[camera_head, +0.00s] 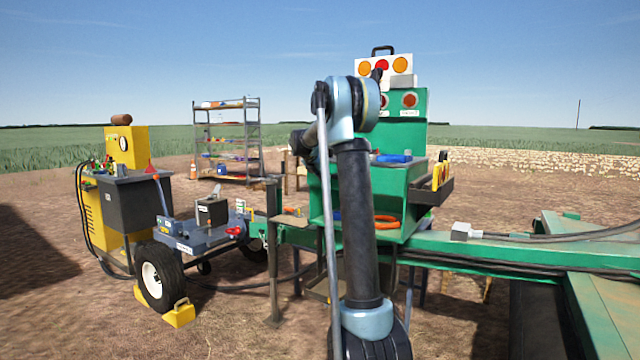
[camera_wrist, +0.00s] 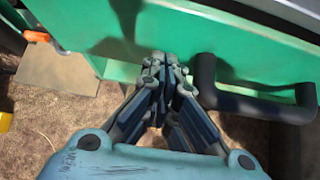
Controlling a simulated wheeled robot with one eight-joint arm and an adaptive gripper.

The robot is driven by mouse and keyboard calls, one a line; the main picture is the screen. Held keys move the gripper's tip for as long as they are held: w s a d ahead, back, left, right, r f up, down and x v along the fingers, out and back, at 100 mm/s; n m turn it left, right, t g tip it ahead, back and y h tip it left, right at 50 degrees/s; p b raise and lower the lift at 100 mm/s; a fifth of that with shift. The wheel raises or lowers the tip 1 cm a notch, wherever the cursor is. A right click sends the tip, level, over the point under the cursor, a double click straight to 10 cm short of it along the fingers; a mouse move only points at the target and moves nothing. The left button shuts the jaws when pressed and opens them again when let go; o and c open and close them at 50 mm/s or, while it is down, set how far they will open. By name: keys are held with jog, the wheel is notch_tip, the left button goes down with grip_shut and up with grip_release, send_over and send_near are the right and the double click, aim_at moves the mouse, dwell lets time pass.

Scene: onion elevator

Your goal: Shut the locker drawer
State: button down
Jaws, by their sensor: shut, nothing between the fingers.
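A green locker (camera_head: 405,178) stands right of centre in the head view, partly hidden behind my arm. In the wrist view a green panel (camera_wrist: 235,60) carries a black U-shaped handle (camera_wrist: 255,106) at the right. I cannot tell for certain which part is the drawer or how far out it stands. My gripper (camera_wrist: 165,62) is shut and empty, with its fingertips left of the handle and in front of the green panel. I cannot tell whether they touch it. In the head view my gripper is hidden behind my arm.
A dark side tray (camera_head: 432,192) sticks out from the locker's right side. A green beam (camera_head: 510,248) with cables runs to the right. A wheeled trailer (camera_head: 200,238), a yellow machine (camera_head: 125,220) and a shelf rack (camera_head: 228,140) stand to the left. Bare ground lies between.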

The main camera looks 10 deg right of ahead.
jog(key=shift+w+d+r, duration=0.1)
jog(key=shift+w+d, duration=0.35)
jog(key=shift+w, duration=0.05)
